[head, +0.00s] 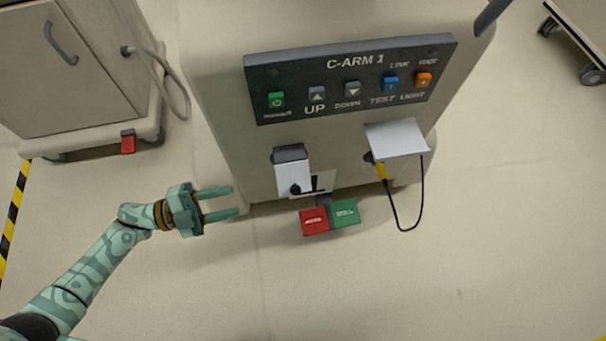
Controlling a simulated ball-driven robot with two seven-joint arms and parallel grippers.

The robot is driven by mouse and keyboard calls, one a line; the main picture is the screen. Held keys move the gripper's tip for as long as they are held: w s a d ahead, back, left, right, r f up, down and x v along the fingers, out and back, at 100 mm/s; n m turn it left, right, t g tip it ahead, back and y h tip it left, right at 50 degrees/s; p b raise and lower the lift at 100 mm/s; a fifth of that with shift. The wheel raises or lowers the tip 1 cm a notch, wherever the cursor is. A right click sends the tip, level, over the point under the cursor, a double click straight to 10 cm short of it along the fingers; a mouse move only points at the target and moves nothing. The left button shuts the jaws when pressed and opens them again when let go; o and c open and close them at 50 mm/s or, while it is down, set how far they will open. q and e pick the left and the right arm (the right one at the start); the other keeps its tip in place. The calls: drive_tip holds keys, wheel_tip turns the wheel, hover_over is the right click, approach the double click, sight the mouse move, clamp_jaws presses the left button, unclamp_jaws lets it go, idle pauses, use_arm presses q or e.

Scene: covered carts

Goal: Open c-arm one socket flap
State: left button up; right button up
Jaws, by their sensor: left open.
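The C-arm one cart, marked C-ARM 1, fills the upper middle of the head view, with a dark button panel (352,78). Below the panel at left, a white flap (290,176) hangs down from a dark hinge piece, with a black knob (295,188) at its lower end. At right, another white flap (398,138) stands out from the cart front; a yellow plug (381,171) with a black cable (418,205) shows under it. My left gripper (221,201) is open and empty, left of the hanging flap and apart from it. My right gripper is not in view.
A red pedal (314,220) and a green pedal (344,213) sit at the cart's foot. A second cart (70,75) with a handle and hose stands at upper left. Another cart's wheels (591,74) show at upper right. The floor in front is clear.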

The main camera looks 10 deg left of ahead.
use_arm(q)
drive_tip(key=b, duration=0.4)
approach(295, 189)
drive_tip(key=shift+g+h, duration=0.3)
drive_tip(key=shift+g, duration=0.1)
drive_tip(key=x, duration=0.3)
drive_tip(key=f+x, duration=0.1)
drive_tip(key=x, duration=0.5)
drive_tip(key=shift+w+f, duration=0.2)
drive_tip(key=shift+w, duration=0.1)
drive_tip(key=shift+w+d+r, duration=0.15)
drive_tip(key=shift+d, duration=0.35)
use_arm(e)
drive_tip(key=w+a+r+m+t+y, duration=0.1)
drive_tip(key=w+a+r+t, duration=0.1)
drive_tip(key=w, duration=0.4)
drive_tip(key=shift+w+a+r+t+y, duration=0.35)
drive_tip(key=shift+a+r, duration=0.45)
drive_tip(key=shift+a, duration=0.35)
use_arm(q)
drive_tip(key=shift+c, duration=0.3)
clamp_jaws()
